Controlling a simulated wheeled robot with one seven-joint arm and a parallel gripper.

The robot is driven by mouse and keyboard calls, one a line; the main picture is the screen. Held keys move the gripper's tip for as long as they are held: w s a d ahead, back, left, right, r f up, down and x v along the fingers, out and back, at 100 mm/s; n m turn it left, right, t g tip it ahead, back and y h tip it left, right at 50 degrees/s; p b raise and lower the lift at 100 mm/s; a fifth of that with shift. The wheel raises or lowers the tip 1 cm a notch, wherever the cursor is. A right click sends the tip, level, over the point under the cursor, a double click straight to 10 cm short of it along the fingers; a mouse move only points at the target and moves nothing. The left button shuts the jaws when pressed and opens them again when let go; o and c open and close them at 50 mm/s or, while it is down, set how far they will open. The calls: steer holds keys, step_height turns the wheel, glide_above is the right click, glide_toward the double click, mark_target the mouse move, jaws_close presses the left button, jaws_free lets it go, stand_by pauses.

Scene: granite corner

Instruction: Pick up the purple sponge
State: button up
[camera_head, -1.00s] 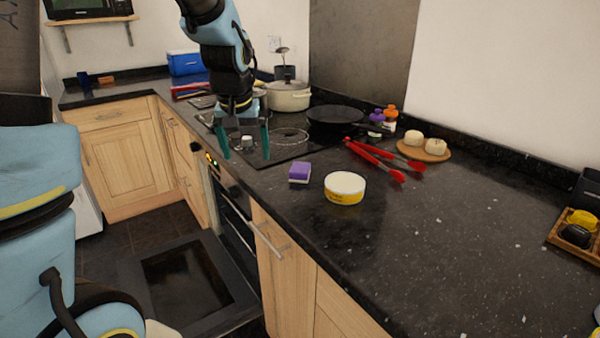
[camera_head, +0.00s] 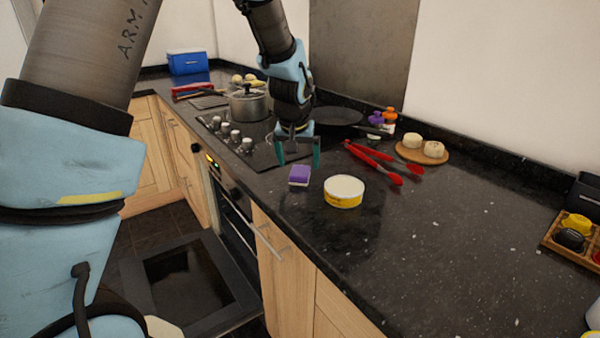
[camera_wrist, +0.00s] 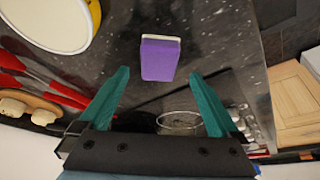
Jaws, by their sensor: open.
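The purple sponge (camera_head: 300,175) has a pale layer on one side and lies on the black speckled counter (camera_head: 420,230), near its front edge. In the wrist view the sponge (camera_wrist: 159,59) sits ahead of the fingertips, roughly midway between them. My gripper (camera_head: 298,165) is open and empty, pointing down just above and behind the sponge in the head view. In the wrist view its two teal fingers (camera_wrist: 157,75) are spread apart, and the sponge is not touched.
A yellow-and-white tub (camera_head: 343,192) stands close to the right of the sponge. Red tongs (camera_head: 374,161) lie behind it, with a board of buns (camera_head: 423,158) beyond. A pan (camera_head: 338,116) and pot (camera_head: 248,105) are on the hob.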

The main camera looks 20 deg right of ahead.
mark_target(300, 170)
steer(key=shift+p+x, duration=0.5)
steer(key=shift+x, duration=1.25)
steer(key=shift+s, duration=0.1)
steer(key=shift+c, duration=0.2)
steer(key=c, duration=1.5)
step_height(300, 170, up, 10)
steer(key=b, duration=0.2)
steer(key=shift+b, duration=0.3)
steer(key=o, duration=0.9)
steer(key=c, duration=0.6)
steer(key=shift+c, duration=0.3)
